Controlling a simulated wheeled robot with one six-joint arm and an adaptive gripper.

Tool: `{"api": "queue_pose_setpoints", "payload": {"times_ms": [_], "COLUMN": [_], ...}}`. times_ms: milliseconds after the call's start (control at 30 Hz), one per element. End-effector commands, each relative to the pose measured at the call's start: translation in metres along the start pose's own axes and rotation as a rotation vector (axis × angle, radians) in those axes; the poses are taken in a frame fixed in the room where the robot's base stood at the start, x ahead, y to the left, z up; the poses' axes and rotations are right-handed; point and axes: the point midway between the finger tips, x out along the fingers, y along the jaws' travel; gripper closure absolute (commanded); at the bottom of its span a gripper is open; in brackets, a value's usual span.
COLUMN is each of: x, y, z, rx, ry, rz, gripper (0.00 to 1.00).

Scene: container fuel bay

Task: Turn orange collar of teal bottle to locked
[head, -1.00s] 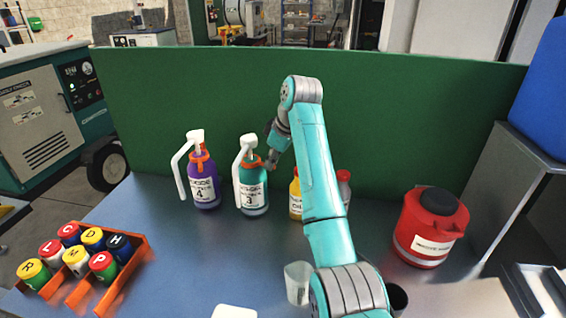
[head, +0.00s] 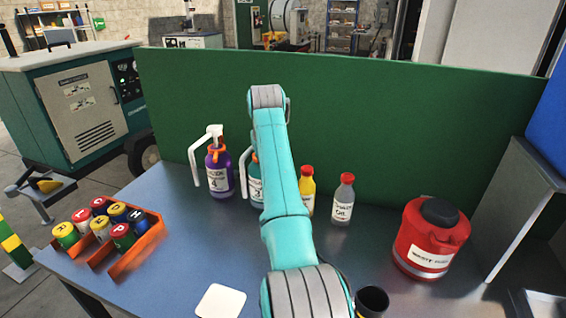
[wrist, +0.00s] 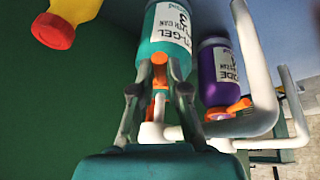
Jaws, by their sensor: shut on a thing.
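The teal bottle (head: 254,190) labelled 3 stands on the bench, partly hidden behind my arm in the head view. In the wrist view the teal bottle (wrist: 166,35) appears upside down, with its orange collar (wrist: 159,72) below the body. My gripper (wrist: 159,90) has one finger on each side of the collar's orange tab and is shut on it. The bottle's white pump and spout show below the collar. The gripper is hidden behind my arm in the head view. I cannot tell the collar's lock marking.
A purple bottle (head: 219,172) with its own orange collar stands close to the left. A yellow bottle (head: 307,190) and a clear red-capped bottle (head: 343,203) stand to the right. A green panel (head: 400,130) rises behind. A red canister (head: 430,240) and an orange tray (head: 150,240) flank the bench.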

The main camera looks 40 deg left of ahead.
Motion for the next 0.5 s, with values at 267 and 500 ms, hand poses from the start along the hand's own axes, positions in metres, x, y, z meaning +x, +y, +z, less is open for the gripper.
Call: {"api": "queue_pose_setpoints", "payload": {"times_ms": [267, 500], "x": [0.0, 0.0], "y": [-0.0043, -0.0039], "z": [-0.0001, 0.0002], "rx": [0.064, 0.073], "ry": [-0.009, -0.01], "rz": [0.028, 0.032], "gripper": [1.0, 1.0]}}
